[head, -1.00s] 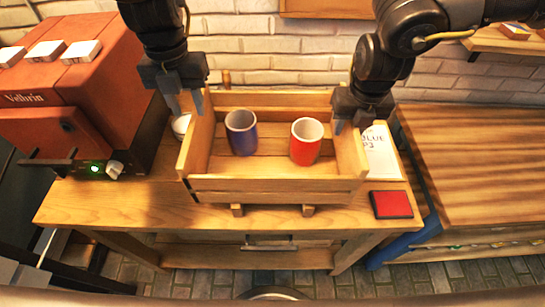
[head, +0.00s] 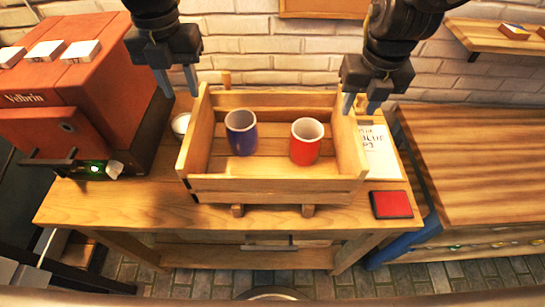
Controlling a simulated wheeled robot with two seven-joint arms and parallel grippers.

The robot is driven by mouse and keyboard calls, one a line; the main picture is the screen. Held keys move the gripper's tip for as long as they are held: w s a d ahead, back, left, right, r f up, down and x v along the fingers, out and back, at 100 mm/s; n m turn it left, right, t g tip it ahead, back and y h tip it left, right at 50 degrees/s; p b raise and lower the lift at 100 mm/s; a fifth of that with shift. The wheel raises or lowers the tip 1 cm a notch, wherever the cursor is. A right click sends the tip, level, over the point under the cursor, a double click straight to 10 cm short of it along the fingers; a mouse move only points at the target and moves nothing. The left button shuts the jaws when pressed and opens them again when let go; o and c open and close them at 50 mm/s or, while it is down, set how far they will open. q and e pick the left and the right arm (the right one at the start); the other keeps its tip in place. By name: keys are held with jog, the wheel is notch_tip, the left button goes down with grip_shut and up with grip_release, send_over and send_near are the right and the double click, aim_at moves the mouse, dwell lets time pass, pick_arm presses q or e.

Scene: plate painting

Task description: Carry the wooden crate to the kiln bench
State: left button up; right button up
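The wooden crate (head: 275,190) stands on the wooden bench (head: 110,205), raised on two small blocks or feet. Inside it stand a blue cup (head: 241,133) on the left and a red cup (head: 306,142) on the right, both upright. My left gripper (head: 179,82) is open and empty, above and behind the crate's left end wall. My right gripper (head: 360,105) is open, with its fingers by the top of the crate's right end wall; whether they touch it I cannot tell.
A red machine (head: 75,100) marked "Velbrin" stands at the left. A white-topped small jar (head: 181,123) sits behind the crate's left end. A printed sheet (head: 378,155) and a red pad (head: 391,204) lie to the right. Another wooden bench (head: 475,165) is at far right.

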jog(key=shift+s+r, duration=0.2)
jog(key=shift+r, duration=0.9)
jog(key=shift+s+r, duration=0.15)
jog(key=shift+r, duration=0.9)
